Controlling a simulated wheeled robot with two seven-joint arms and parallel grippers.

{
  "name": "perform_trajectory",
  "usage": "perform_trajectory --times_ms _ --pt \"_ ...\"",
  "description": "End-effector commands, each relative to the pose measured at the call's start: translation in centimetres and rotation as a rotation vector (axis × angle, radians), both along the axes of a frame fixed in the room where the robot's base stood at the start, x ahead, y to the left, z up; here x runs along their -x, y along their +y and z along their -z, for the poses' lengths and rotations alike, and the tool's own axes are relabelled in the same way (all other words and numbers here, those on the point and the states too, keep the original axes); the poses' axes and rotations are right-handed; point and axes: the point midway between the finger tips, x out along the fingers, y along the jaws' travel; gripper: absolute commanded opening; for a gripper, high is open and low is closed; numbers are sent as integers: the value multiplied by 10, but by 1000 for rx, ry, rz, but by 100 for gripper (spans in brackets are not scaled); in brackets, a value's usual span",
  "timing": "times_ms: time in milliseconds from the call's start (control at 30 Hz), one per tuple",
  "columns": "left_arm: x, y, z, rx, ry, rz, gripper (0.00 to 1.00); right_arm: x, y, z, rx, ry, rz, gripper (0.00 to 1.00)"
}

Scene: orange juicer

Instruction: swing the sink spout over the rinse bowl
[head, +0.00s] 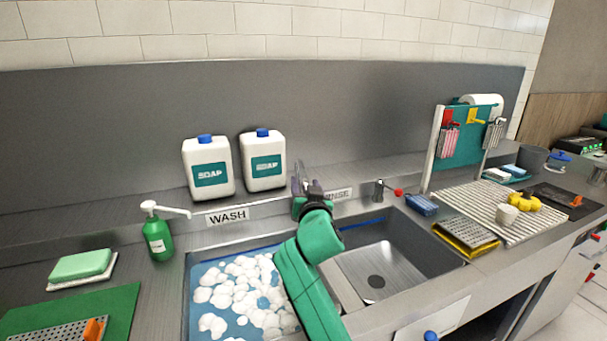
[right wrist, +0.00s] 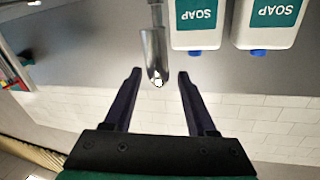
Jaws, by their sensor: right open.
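The metal sink spout (right wrist: 153,50) shows in the right wrist view. Its rounded end appears between the two fingertips of my right gripper (right wrist: 159,74), with a gap on each side. I cannot tell its depth relative to the fingers. In the head view my right gripper (head: 308,187) is at the back of the sink, above the divider between the bowls, and hides most of the spout's area. It is open. The rinse bowl (head: 408,250) is the empty steel basin at right, with a round drain. My left gripper is not in view.
The wash bowl (head: 215,325) at left holds blue water and white foam. Two soap jugs (head: 208,168) stand behind it. A green pump bottle (head: 158,238) is at left. A small tap with a red knob (head: 379,189) stands behind the rinse bowl. A rack (head: 466,140) stands at right.

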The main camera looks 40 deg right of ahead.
Motion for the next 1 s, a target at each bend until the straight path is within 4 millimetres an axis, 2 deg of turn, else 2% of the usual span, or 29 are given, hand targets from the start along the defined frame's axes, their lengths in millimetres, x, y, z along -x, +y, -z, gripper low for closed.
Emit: perform_trajectory --times_ms 100,200,467,500,633,667,1000 --pt "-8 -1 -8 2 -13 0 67 -21 -14 -2 1 1 1 57" --pt "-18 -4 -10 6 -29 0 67 -31 -20 -1 1 1 1 57" --pt "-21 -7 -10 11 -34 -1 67 -34 -23 1 -1 2 1 57" --pt "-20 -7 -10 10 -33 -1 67 -34 -23 1 -1 2 1 53" --pt "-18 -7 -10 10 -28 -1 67 -34 -22 1 -1 2 1 3" --pt "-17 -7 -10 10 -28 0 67 -34 -22 1 0 2 1 0" --pt "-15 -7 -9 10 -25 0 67 -34 -22 1 -1 2 1 0"
